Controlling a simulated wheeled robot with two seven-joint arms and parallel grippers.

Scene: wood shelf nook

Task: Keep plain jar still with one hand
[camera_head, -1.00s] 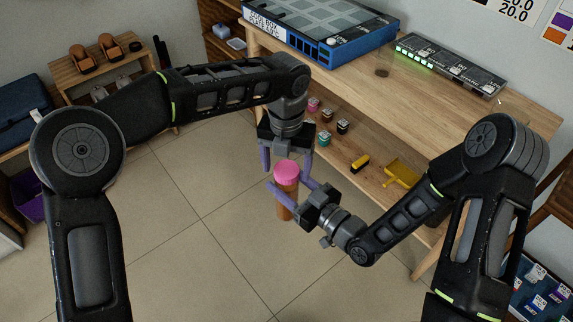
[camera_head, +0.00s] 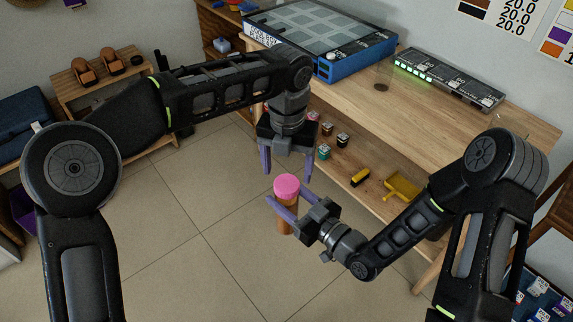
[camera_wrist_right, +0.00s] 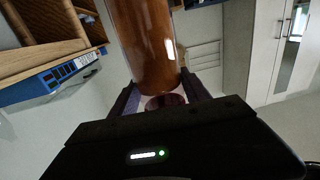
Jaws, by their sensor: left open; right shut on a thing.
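The jar (camera_head: 286,188) has a pink lid and an orange-brown body. It is held in the air above the tiled floor, in front of the wooden bench. My right gripper (camera_head: 283,209) is shut on the jar's body below the lid. In the right wrist view the jar's brown, glossy body (camera_wrist_right: 144,45) stands between the dark fingers. My left gripper (camera_head: 288,168) is open above and slightly behind the jar, its two purple fingers pointing down and apart from the lid. The jar's markings, if any, cannot be made out.
The floor around the jar is clear.

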